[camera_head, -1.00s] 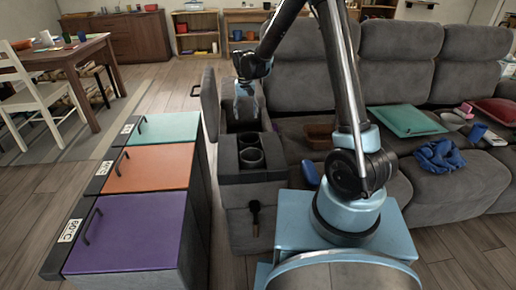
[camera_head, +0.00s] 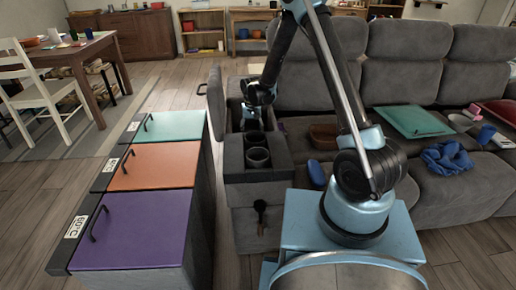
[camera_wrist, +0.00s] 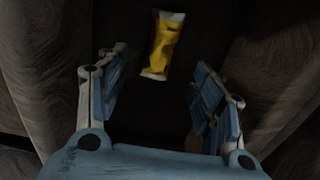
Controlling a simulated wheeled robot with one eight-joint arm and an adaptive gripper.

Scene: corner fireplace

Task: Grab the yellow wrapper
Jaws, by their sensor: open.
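The yellow wrapper (camera_wrist: 163,45), with pale ends, lies on the dark floor of the sofa's console compartment, seen in the wrist view. It lies past my fingertips, roughly in line with the gap between them. My gripper (camera_wrist: 160,92) is open and empty, with one blue-padded finger on each side. In the head view my gripper reaches down into the open console (camera_head: 236,116), behind the cup holders. The wrapper is hidden there by the console walls and my arm.
Grey compartment walls (camera_wrist: 275,70) stand close on both sides of my gripper. The raised console lid (camera_head: 215,101) stands at its left. Cup holders (camera_head: 257,157) are in front.

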